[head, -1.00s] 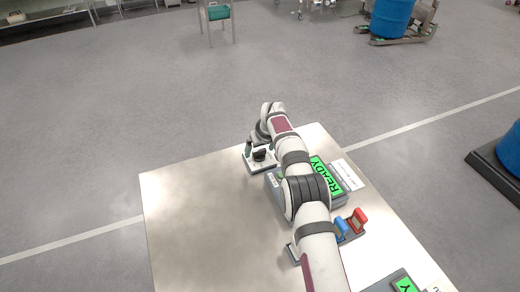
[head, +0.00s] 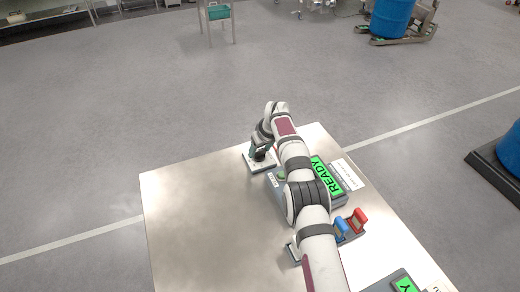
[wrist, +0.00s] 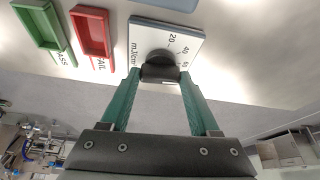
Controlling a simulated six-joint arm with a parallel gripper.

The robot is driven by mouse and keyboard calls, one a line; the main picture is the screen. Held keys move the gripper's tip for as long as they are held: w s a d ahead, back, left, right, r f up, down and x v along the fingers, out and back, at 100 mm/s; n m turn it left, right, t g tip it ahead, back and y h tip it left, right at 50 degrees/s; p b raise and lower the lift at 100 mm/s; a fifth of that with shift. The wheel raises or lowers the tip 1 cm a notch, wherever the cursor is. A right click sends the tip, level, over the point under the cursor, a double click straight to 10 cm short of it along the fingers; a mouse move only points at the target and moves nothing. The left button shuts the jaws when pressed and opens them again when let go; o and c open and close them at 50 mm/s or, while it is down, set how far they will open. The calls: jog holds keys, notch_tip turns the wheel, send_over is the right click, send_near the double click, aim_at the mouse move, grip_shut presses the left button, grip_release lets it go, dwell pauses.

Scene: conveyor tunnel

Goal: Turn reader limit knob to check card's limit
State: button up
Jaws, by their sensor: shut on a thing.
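The dark round knob (wrist: 160,57) sits on a pale plate (wrist: 192,36) marked 20, 40 and mJ/cm² in the wrist view. My gripper (wrist: 160,74) is shut on the knob, with one green finger on each side of it. The knob's pointer direction is hard to tell. In the head view my gripper (head: 261,154) is over the plate (head: 257,168) near the far edge of the table, and it hides most of the knob. The reader (head: 330,178) has a green READY display, partly behind my arm.
A white printed sheet (head: 349,172) lies right of the reader. A blue part (head: 342,229) and a red part (head: 357,219) stand nearer. The wrist view shows a green PASS tray (wrist: 42,28) and a red FAIL tray (wrist: 92,30). The table's left half (head: 205,225) is clear.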

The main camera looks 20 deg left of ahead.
jog(key=shift+n+y, duration=0.3)
jog(key=shift+n, duration=0.3)
jog(key=o, duration=1.4)
jog(key=shift+c, duration=0.2)
jog(key=shift+r, duration=0.1)
